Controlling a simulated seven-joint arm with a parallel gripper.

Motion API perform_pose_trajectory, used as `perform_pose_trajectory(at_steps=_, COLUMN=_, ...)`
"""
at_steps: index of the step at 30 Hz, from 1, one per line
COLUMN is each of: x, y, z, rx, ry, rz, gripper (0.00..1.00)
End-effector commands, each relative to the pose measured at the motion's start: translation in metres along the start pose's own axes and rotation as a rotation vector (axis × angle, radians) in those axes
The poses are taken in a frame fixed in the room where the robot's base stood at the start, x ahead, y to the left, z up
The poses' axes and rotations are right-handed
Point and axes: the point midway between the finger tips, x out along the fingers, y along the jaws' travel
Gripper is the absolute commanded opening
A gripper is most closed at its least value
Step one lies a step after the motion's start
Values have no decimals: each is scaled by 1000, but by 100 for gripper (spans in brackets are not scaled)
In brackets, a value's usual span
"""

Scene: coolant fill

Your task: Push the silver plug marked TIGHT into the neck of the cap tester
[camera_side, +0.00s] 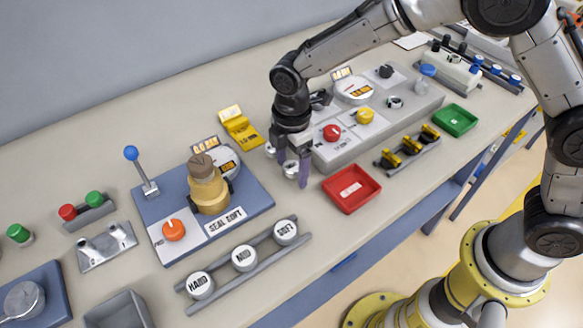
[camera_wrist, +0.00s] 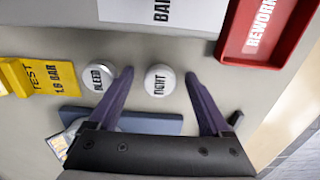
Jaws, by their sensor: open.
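The silver plug marked TIGHT (camera_wrist: 162,78) stands on the table between my gripper's two fingers in the wrist view. In the side view the plug (camera_side: 291,169) shows between the fingertips. My gripper (camera_side: 292,168) is open around it, with a gap on both sides in the wrist view (camera_wrist: 160,85). A second silver plug, marked BLEED (camera_wrist: 98,73), stands just outside the left finger. A grey console (camera_side: 408,122) with a gauge, knobs and silver fittings stands behind and right of my gripper. I cannot read a cap tester name on it or tell which fitting is the neck.
A red REWORK tray (camera_side: 351,190) lies right of my gripper and a yellow TEST 1.0 BAR card (camera_side: 238,125) to the left. A blue board (camera_side: 255,195) with a lever and a tan cylinder stands near left. A green tray (camera_side: 455,120) is farther right.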

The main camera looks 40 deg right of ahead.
Motion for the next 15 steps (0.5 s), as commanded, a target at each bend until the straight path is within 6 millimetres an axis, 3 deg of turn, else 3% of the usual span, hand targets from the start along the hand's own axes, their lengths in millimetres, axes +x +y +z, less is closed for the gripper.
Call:
perform_pose_trajectory(at_steps=5, x=0, y=0, z=0, rx=0, ry=0, rz=0, gripper=80)
perform_pose_trajectory(at_steps=15, x=-1, y=0, z=0, rx=0, ry=0, rz=1, gripper=19)
